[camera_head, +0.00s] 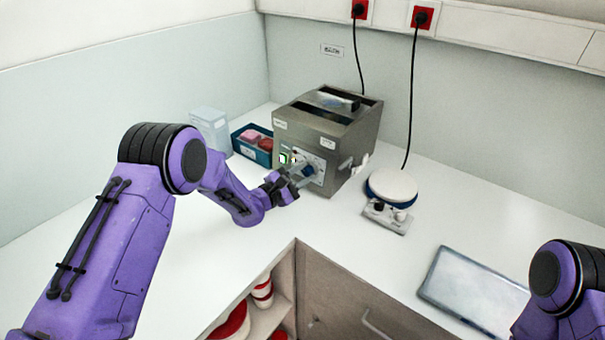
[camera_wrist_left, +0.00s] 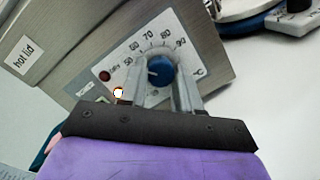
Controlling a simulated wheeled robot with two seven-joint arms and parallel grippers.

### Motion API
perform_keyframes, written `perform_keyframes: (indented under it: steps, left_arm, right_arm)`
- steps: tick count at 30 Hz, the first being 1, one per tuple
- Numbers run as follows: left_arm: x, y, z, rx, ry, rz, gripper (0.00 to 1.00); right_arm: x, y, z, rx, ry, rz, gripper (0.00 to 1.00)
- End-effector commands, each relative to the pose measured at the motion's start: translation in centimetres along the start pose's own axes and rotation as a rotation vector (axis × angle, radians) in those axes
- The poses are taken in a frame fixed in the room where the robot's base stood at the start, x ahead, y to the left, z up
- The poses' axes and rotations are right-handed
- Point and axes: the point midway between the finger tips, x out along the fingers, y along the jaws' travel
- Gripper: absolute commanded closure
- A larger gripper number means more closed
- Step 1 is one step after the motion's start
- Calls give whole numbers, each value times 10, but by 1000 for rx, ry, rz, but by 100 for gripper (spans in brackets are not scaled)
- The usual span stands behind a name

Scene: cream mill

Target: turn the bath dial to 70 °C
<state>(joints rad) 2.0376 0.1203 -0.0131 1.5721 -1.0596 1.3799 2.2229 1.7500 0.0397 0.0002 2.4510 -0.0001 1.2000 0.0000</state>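The bath (camera_head: 335,140) is a grey metal box on the white bench, with a "hot lid" label. Its round blue dial (camera_wrist_left: 161,70) is on the front panel, with printed numbers from 50 to 90 around its upper side. A pale mark on the dial's left side points left, below the 50; its exact reading is hard to tell. My left gripper (camera_head: 296,177) is at this panel. In the left wrist view its two fingers (camera_wrist_left: 162,78) lie on either side of the dial and appear closed against it. My right gripper is out of view; only part of that arm shows.
A blue tray (camera_head: 237,148) with pink and red items and a pale box (camera_head: 210,128) stand left of the bath. A round white-topped device (camera_head: 391,188) stands right of it. A grey flat panel (camera_head: 474,292) lies at front right. Bench between is clear.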

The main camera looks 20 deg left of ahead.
Motion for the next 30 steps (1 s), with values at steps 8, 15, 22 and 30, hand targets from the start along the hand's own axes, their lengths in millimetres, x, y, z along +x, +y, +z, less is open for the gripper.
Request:
perform_keyframes:
  steps: [8,15,22,30]
  left_arm:
    - [0,1,3,7,-7,0,98]
    - [1,3,4,80,-9,-13,98]
    - [1,4,4,247,-10,-47,98]
    - [1,5,6,498,-10,-99,98]
  right_arm:
    - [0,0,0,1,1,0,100]
    - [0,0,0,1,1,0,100]
    - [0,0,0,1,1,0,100]
    - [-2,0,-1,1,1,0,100]
